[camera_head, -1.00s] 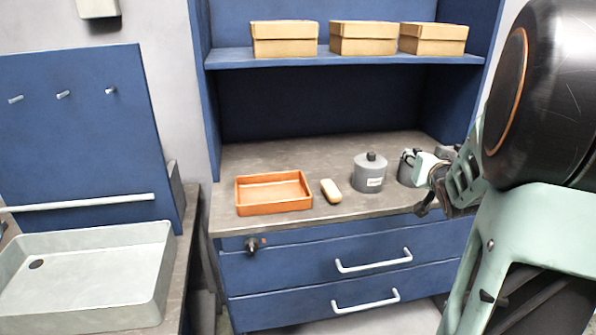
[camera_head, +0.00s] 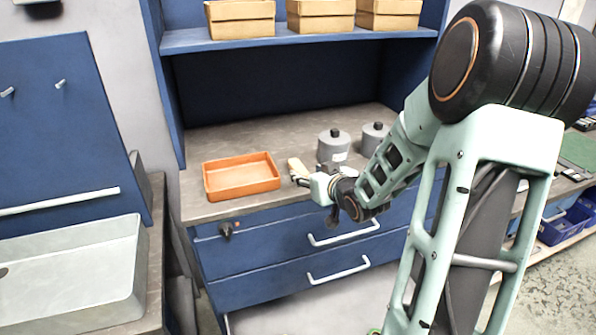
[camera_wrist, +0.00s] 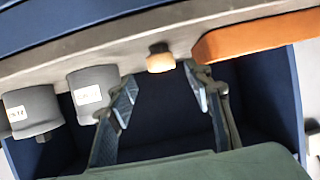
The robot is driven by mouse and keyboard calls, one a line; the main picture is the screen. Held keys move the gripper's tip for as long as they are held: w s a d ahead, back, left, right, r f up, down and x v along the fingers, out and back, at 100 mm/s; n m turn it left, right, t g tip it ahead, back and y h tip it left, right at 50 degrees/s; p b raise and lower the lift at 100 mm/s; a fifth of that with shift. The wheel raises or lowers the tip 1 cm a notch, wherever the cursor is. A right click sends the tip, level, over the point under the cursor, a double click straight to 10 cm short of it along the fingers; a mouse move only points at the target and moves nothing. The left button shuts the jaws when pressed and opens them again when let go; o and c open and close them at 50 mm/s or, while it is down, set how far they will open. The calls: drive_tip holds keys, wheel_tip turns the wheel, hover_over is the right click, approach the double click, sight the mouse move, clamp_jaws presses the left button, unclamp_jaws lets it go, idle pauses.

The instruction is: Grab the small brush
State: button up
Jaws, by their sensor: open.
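The small brush (camera_head: 295,165), a short tan block, lies on the grey counter between the orange tray and the grey canisters. In the wrist view the brush (camera_wrist: 160,62) shows just beyond the fingertips, between their lines. My gripper (camera_head: 301,181) is at the counter's front edge, close to the brush and partly overlapping it in the head view. In the wrist view my gripper (camera_wrist: 160,79) has its two fingers spread apart with nothing between them. I cannot tell whether a finger touches the brush.
An orange tray (camera_head: 244,190) stands left of the brush. Two lidded grey canisters (camera_head: 333,149) (camera_head: 374,137) stand to its right. Blue drawers with pale handles (camera_head: 338,273) are below the counter edge. A shelf with cardboard boxes (camera_head: 320,15) is above.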

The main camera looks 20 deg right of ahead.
sight(303, 173)
drive_tip(key=shift+a+f+p+x, duration=0.15)
drive_tip(key=shift+x, duration=1.2)
drive_tip(key=shift+a+f+p+x, duration=0.1)
drive_tip(key=shift+a+p+x, duration=0.05)
drive_tip(key=shift+x, duration=1.2)
drive_tip(key=shift+s, duration=0.15)
drive_tip(key=shift+c, duration=0.2)
drive_tip(key=c, duration=1.2)
drive_tip(key=shift+r, duration=0.1)
